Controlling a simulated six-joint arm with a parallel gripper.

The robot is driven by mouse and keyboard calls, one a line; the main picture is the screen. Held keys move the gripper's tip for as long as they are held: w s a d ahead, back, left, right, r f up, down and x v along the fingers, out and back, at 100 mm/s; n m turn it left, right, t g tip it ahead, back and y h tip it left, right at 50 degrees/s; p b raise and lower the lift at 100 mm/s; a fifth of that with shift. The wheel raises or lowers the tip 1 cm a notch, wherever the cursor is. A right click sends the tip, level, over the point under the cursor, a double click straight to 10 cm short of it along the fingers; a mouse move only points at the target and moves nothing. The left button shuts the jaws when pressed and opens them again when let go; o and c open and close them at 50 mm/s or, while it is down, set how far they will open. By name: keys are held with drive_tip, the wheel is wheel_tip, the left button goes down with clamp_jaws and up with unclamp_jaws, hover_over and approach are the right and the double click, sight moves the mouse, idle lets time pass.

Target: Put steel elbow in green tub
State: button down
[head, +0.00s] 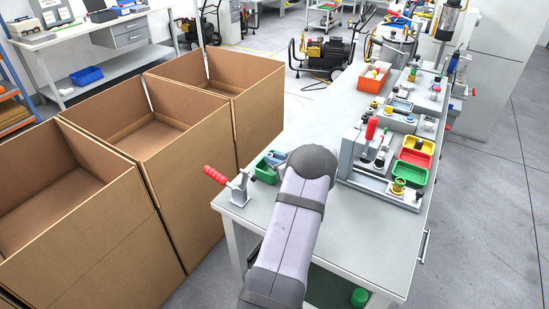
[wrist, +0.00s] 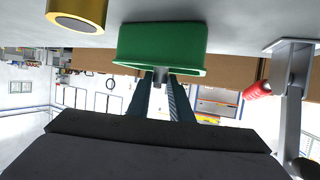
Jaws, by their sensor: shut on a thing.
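The green tub (head: 268,174) stands on the workbench near its left end, partly hidden behind my arm in the head view. It fills the upper middle of the wrist view (wrist: 160,40), which appears upside down, so its rim is toward my fingers. My gripper (wrist: 160,88) is shut on a small grey piece, the steel elbow (wrist: 161,76), which shows only in part between the fingertips. The elbow overlaps the tub's rim in the wrist view; I cannot tell whether it is inside. My arm hides most of the gripper in the head view.
A toggle clamp with a red handle (head: 216,176) stands left of the tub. A brass cylinder (wrist: 77,12) shows in the wrist view. A fixture with red, yellow and green trays (head: 409,172) is on the right. Large cardboard boxes (head: 190,150) stand left of the bench.

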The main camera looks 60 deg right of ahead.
drive_tip(key=c, duration=1.6)
unclamp_jaws()
drive_tip(key=shift+r, duration=0.45)
drive_tip(key=shift+s+r, duration=0.2)
drive_tip(key=shift+r, duration=0.05)
drive_tip(key=b+v, duration=0.1)
drive_tip(key=v, duration=1)
drive_tip(key=shift+s+a+r, duration=0.1)
drive_tip(key=shift+s+a, duration=0.1)
drive_tip(key=shift+a, duration=0.05)
